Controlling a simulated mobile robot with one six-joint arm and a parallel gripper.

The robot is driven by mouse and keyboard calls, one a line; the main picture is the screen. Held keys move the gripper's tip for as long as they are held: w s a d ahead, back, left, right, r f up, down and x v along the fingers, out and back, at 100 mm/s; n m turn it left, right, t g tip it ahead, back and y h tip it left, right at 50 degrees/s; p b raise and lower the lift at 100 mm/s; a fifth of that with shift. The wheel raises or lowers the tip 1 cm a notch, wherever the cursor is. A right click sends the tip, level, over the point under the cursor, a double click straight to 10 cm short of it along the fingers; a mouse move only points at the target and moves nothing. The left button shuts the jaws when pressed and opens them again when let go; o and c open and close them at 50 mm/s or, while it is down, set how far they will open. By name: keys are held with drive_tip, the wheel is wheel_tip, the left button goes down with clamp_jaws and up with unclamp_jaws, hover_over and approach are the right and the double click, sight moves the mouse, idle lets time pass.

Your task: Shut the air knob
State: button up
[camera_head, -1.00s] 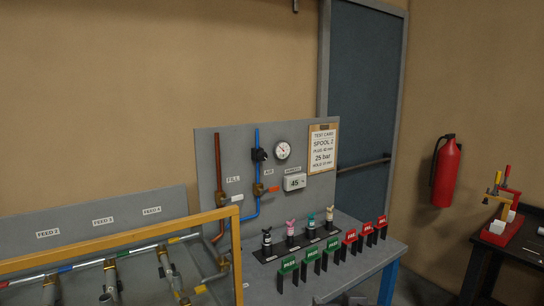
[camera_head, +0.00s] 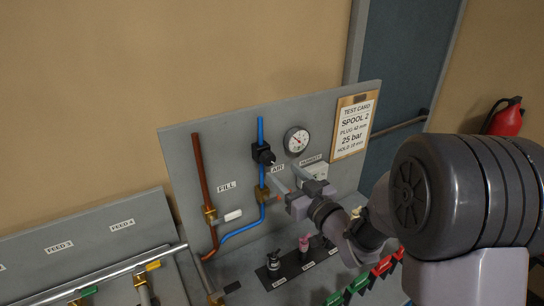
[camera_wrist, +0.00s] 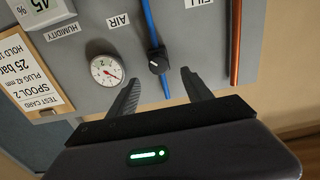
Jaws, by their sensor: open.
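The air knob (camera_head: 263,153) is a black knob on the blue pipe (camera_head: 261,129) beside the AIR label (camera_head: 278,169). In the wrist view the knob (camera_wrist: 158,62) shows a light pointer line on its face, and the picture is upside down. My gripper (camera_head: 284,178) is open and empty, in front of the panel and lower right of the knob in the head view. In the wrist view its fingers (camera_wrist: 160,78) stand apart, with the knob just beyond the gap between the tips, not touching it.
A round gauge (camera_head: 297,140) and a humidity display (camera_head: 315,170) sit right of the knob. The copper fill pipe (camera_head: 201,165) runs to its left. The test card (camera_head: 355,125) hangs at the right. Plugs (camera_head: 274,262) stand on the bench below.

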sight(271, 160)
drive_tip(key=x, duration=0.8)
drive_tip(key=shift+p, duration=0.3)
drive_tip(key=shift+s, duration=0.1)
drive_tip(key=shift+d, duration=0.1)
clamp_jaws()
drive_tip(key=shift+b, duration=0.45)
